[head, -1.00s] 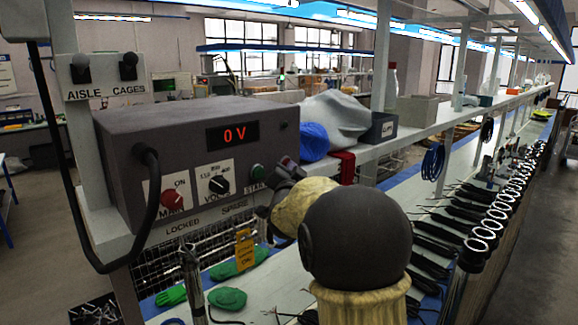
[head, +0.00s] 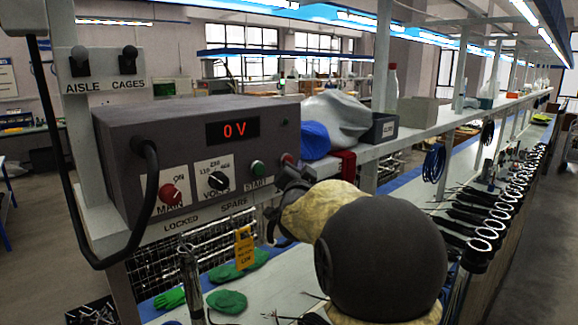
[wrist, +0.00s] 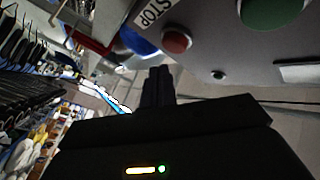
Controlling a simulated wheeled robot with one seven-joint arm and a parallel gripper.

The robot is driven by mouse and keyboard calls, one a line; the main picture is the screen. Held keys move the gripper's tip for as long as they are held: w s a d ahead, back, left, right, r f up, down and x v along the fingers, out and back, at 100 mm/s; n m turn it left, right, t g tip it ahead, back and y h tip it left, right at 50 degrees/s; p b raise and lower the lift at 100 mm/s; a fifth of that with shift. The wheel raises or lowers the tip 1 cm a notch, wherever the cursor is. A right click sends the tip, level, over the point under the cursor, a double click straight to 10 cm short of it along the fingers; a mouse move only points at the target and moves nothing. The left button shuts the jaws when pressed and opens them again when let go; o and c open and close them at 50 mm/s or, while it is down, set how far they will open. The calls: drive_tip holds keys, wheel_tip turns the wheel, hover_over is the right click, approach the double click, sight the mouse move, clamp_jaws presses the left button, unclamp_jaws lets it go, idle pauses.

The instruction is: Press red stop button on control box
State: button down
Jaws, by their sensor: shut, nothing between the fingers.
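The control box (head: 190,125) is a grey case on a shelf, with a lit red "0 V" display. Its red stop button (head: 286,158) is at the right end of the front, right of the green start button (head: 258,168). The wrist view shows the stop button (wrist: 176,40) beside the STOP label (wrist: 154,12), with the green button (wrist: 272,9) farther right. My gripper (wrist: 159,72) is shut and empty, its tips just below the stop button in that picture, apparently apart from it. In the head view my wrist partly hides the area below the button.
A red main knob (head: 171,194) and a black volts knob (head: 218,181) are on the same front. A black cable (head: 150,200) loops at the left. A blue bundle (head: 315,140) and a dark bin (head: 381,128) stand right of the box.

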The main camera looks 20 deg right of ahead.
drive_tip(key=s+b, duration=0.1)
drive_tip(key=s, duration=0.1)
drive_tip(key=s+d+b, duration=0.1)
drive_tip(key=shift+s+d, duration=0.2)
drive_tip(key=shift+s, duration=0.2)
idle(0.6)
